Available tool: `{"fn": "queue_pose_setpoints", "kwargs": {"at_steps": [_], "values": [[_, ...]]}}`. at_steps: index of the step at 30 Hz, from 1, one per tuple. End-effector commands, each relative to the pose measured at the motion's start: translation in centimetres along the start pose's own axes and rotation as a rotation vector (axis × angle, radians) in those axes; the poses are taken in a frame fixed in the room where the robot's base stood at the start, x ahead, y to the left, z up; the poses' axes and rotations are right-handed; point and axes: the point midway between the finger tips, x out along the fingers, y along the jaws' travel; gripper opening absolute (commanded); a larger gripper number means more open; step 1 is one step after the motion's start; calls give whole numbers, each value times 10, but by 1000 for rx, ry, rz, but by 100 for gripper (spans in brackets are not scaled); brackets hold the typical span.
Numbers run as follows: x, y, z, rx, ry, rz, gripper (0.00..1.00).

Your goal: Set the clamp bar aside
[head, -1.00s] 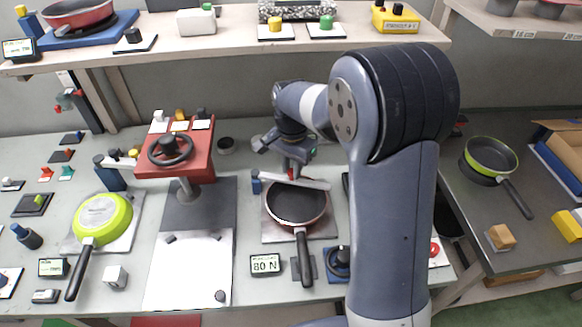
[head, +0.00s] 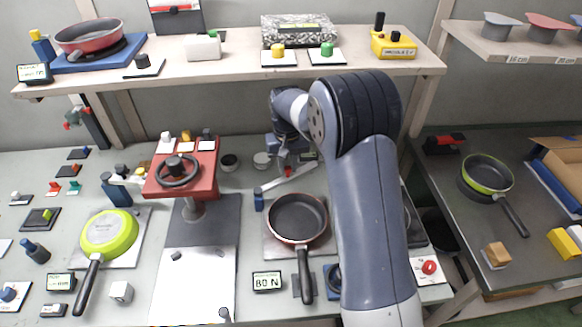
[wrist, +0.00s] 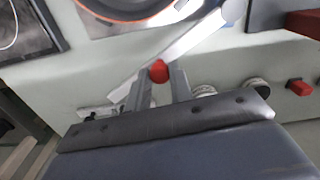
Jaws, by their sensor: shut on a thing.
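The clamp bar (head: 287,179) is a flat silver-grey bar behind the dark pan (head: 297,217) on the middle mat. My gripper (head: 284,168) is at the bar, behind the pan. In the wrist view my gripper (wrist: 161,85) is shut on the bar's red knob (wrist: 159,70), and the clamp bar (wrist: 188,45) runs diagonally beyond the fingers. The bar's left end is close to a blue post (head: 259,200). I cannot tell whether the bar touches the bench. The pan's rim (wrist: 125,17) shows at the top of the wrist view.
A red press with a handwheel (head: 178,172) stands left of the bar. A green pan (head: 109,234) lies further left. Small round pots (head: 262,160) sit on the bench behind. A shelf (head: 230,70) hangs above the back. A force display (head: 267,281) stands in front.

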Motion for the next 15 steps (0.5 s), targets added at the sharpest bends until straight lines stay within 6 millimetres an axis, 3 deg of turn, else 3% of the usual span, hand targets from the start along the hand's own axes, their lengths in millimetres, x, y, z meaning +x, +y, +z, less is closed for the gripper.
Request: {"fn": "queue_pose_setpoints", "kwargs": {"at_steps": [15], "values": [[-1, -7, -15, -160, 2, 0, 0]]}}
